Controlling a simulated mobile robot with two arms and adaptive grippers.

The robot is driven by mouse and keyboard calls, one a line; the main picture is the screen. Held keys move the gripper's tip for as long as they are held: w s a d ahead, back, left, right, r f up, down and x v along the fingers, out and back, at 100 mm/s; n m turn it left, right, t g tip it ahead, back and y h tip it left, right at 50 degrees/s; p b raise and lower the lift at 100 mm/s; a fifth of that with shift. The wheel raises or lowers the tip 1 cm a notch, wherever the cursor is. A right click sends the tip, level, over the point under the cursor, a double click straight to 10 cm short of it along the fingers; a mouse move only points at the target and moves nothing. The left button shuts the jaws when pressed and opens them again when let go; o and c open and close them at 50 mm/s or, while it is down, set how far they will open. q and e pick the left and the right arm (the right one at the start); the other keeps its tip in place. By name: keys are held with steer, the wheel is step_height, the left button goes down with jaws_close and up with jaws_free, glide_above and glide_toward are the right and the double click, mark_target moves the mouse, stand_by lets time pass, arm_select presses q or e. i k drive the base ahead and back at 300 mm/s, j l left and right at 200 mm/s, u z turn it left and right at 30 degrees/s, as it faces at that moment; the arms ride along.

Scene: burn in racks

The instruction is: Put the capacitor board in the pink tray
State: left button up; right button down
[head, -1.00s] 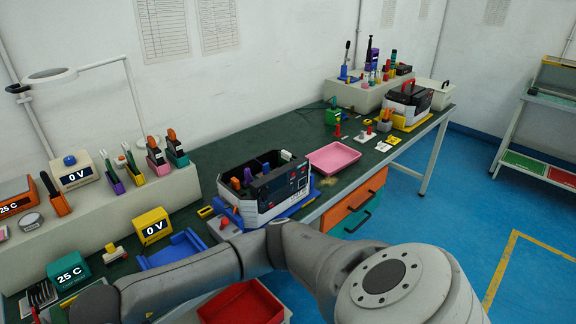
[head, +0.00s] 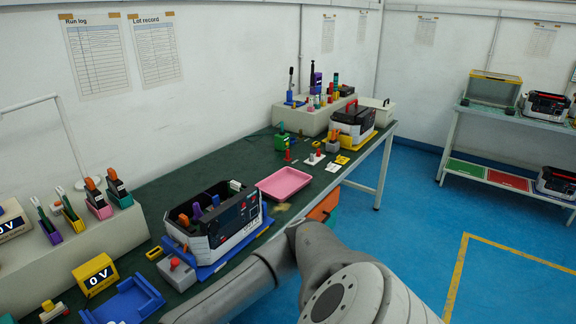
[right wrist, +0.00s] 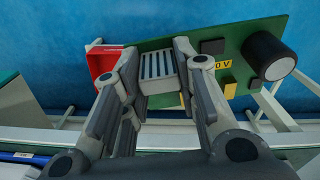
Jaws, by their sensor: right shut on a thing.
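The capacitor board (right wrist: 240,65) is a green circuit board with a large black cylinder, a grey finned block and a yellow label reading 0 V. It shows in the right wrist view. My right gripper (right wrist: 158,66) is shut on the board at its grey finned block, and the board is held above the blue floor. The pink tray (head: 284,183) lies on the green bench top in the head view and looks empty. Neither gripper shows in the head view, where only an arm of mine fills the lower part. My left gripper is not in view.
An open-topped black and white unit (head: 215,222) stands on a blue base left of the pink tray. Small tools and a closed unit (head: 352,124) on a yellow base stand farther along. A red bin (right wrist: 104,60) shows below in the right wrist view.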

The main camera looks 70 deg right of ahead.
mark_target(284, 186)
steer(key=l+z, duration=0.15)
steer(key=l, duration=1)
steer(key=l+z, duration=0.2)
steer(key=l, duration=0.95)
steer(key=l+z, duration=0.15)
steer(key=l, duration=1.05)
